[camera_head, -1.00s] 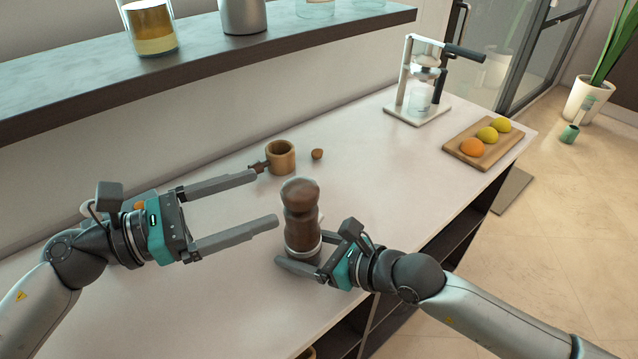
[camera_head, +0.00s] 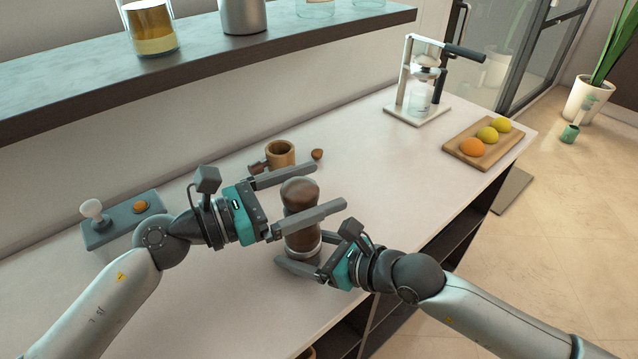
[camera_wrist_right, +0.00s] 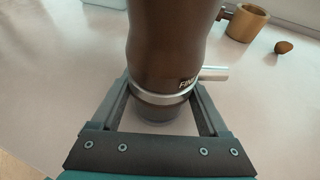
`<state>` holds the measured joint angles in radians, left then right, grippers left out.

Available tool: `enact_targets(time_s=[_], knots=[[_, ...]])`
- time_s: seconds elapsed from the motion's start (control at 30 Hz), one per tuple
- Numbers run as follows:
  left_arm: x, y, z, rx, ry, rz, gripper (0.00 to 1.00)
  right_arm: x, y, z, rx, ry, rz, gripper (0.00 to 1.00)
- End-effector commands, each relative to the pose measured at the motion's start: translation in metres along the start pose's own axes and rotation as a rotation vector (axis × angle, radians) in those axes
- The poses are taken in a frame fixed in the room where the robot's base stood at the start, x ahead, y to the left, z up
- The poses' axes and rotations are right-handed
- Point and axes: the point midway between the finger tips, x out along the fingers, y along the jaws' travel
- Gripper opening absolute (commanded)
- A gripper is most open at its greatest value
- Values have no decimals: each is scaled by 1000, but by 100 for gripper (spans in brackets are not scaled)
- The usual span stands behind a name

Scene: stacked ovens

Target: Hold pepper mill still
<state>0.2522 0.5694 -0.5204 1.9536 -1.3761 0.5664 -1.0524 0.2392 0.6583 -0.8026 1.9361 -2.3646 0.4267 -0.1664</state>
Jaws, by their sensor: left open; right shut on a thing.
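The dark brown pepper mill (camera_head: 299,194) stands upright on the counter, with a silver band near its base. My right gripper (camera_head: 300,265) is shut on its lower part; the right wrist view shows the mill (camera_wrist_right: 170,50) between the two fingers of this gripper (camera_wrist_right: 165,110). My left gripper (camera_head: 325,192) is open at the mill's upper part, one finger behind it and one in front. The front finger hides part of the mill's middle. I cannot tell whether the left fingers touch it.
A grey-blue box (camera_head: 118,222) with a knob is at the left. A lever press (camera_head: 420,90) and a fruit board (camera_head: 470,160) stand at the right. A shelf (camera_head: 200,70) overhangs the back.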

Motion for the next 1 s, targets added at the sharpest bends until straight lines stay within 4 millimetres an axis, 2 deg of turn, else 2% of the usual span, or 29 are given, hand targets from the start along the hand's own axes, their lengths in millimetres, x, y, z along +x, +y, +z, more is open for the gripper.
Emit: enact_targets(time_s=[0.13, 0.43, 1.0], knots=[[10, 0, 1, 1, -1, -1, 98, 0, 0, 0, 0, 0, 0, 0], [12, 0, 0, 1, 1, -1, 98, 0, 0, 0, 0, 0, 0, 0], [11, 0, 0, 2, 1, 0, 34, 0, 0, 0, 0, 0, 0, 0]])
